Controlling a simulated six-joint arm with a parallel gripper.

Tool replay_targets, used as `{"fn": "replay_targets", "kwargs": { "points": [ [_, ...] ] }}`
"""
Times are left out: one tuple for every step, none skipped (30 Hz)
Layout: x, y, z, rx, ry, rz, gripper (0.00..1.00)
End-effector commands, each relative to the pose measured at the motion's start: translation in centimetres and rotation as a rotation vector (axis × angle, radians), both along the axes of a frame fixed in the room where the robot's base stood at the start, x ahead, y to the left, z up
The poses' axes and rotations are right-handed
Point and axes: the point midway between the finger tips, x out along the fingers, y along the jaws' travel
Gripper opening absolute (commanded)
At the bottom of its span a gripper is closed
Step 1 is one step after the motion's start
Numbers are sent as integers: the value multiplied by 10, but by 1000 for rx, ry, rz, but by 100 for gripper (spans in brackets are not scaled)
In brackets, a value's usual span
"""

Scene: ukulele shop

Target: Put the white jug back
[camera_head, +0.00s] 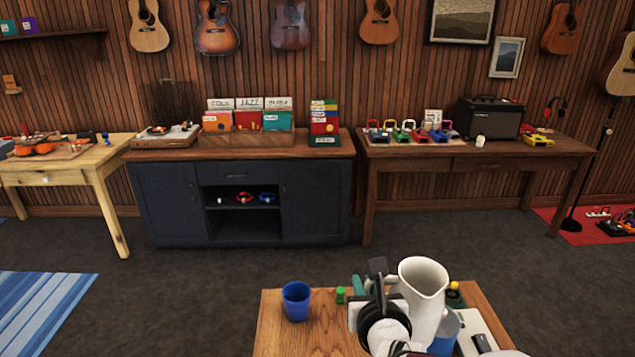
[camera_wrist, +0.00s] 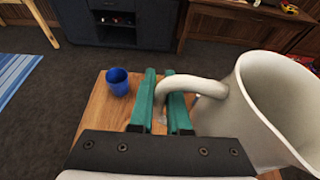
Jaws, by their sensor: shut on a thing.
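The white jug (camera_head: 426,297) is upright over the small wooden table at the front of the head view. It fills the right side of the wrist view (camera_wrist: 255,115), its open mouth facing up. My gripper (camera_head: 361,289) is at the jug's left side. In the wrist view, the teal fingers of my gripper (camera_wrist: 161,92) are closed around the jug's handle (camera_wrist: 195,84). The jug's base is hidden, so I cannot tell whether it touches the table.
A blue cup (camera_head: 296,301) stands on the left of the wooden table (camera_head: 273,335), with a small green item (camera_head: 341,295) beside it. Another blue object (camera_head: 446,332) is partly hidden by the jug. Dark carpet lies between this table and the furniture along the wall.

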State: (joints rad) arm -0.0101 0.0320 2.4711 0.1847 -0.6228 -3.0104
Motion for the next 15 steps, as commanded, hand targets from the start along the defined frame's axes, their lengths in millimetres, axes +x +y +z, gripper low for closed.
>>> {"fn": "replay_targets", "kwargs": {
  "points": [
    [4,-2,-14,-2,6,-15,0],
    [6,-4,-22,-1,6,-27,0],
    [8,-7,-32,-2,5,-45,0],
    [10,-9,-40,-4,6,-60,0],
    [11,-11,-48,-7,8,-76,0],
    [13,-14,-59,-12,11,-97,0],
    [13,-17,-67,-17,14,-112,0],
    [14,-20,-75,-17,15,-125,0],
    [13,-24,-84,-16,14,-142,0],
    [13,-26,-90,-16,13,-151,0],
    [13,-29,-94,-16,12,-160,0],
    [13,-30,-99,-15,10,-167,0],
    [13,-31,-102,-16,9,-171,0],
    [13,-30,-104,-14,9,-174,0],
    [15,-27,-107,-14,8,-174,0]
  ]
}}
